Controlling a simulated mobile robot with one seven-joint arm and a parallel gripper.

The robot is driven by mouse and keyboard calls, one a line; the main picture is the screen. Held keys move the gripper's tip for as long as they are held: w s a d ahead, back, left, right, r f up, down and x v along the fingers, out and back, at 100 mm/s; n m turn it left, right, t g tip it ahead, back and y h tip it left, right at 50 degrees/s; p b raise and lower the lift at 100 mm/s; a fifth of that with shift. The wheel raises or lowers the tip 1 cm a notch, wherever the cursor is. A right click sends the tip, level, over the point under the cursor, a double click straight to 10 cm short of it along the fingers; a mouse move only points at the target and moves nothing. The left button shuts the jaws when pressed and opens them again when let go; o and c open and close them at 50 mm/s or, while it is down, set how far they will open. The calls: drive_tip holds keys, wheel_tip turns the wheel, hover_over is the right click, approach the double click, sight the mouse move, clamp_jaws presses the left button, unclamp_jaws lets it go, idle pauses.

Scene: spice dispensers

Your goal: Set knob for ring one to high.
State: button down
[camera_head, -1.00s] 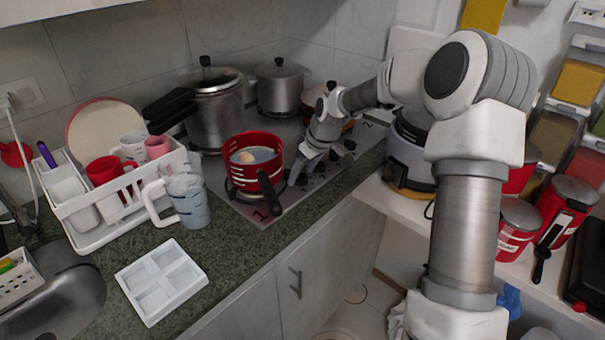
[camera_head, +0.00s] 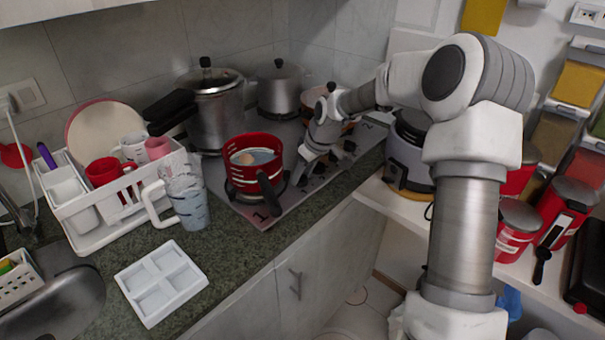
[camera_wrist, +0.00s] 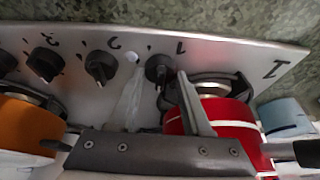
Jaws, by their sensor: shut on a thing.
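The knob for ring one (camera_wrist: 158,70) is black and round, beside a mark "1" on the silver stove panel (camera_wrist: 215,55). My gripper (camera_wrist: 158,76) has one finger on each side of this knob in the wrist view and is shut on it. In the head view my gripper (camera_head: 299,178) reaches down to the front of the stove, just right of the red pot. The knob is hard to make out there. The knob's exact pointer angle is not clear.
More black knobs (camera_wrist: 100,67) line the panel. An orange pot (camera_wrist: 28,122) is on the other side. A patterned mug (camera_head: 188,205) stands left.

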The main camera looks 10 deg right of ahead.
drive_tip(key=shift+m, duration=0.3)
drive_tip(key=m+b, duration=0.1)
drive_tip(key=m+h+b, duration=0.1)
drive_tip(key=m, duration=0.1)
drive_tip(key=shift+a+f+t+b, duration=0.1)
drive_tip(key=shift+a+t+b, duration=0.1)
drive_tip(key=shift+t+b, duration=0.15)
drive_tip(key=shift+m+h+b, duration=0.8)
drive_tip(key=shift+m+h, duration=0.2)
drive_tip(key=shift+m, duration=1.2)
drive_tip(key=shift+s, duration=0.1)
drive_tip(key=shift+c, duration=1.8)
unclamp_jaws()
